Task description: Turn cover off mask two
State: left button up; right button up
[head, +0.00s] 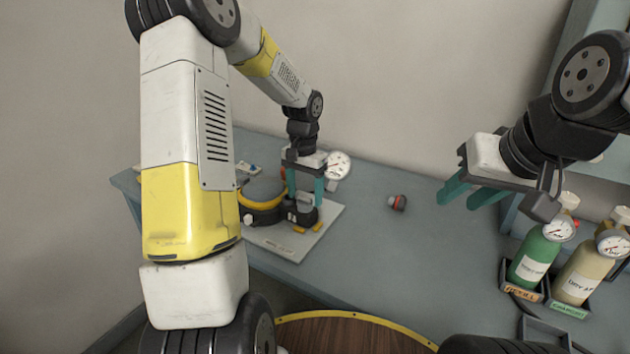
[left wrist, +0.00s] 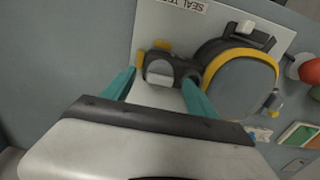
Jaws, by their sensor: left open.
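A breathing mask with a dark body and yellow rim lies on a light board (head: 290,246) on the bench. The mask (left wrist: 245,85) shows at the right of the left wrist view, with a grey face. Beside it is a small dark fitting with a light round front (left wrist: 160,72) and yellow tabs. My left gripper (head: 305,196) is open over this fitting, its teal fingers on either side; I cannot tell if they touch it. My right gripper (head: 472,195) is open and empty above the bench at the right. Which mask is number two cannot be read.
A white gauge (head: 338,165) stands behind the board. A small red and black part (head: 397,202) lies on the bench. A green bottle (head: 535,255) and a tan bottle (head: 581,272) with gauges stand in holders at the right.

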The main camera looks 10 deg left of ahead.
pick_arm(q)
jog(key=c, duration=1.4)
jog(key=n, duration=0.4)
jog(key=shift+n, duration=0.4)
jog(key=shift+c, duration=0.2)
jog(key=shift+n, duration=0.4)
jog(key=n, duration=0.4)
jog(key=shift+n, duration=0.5)
jog(key=o, duration=1.4)
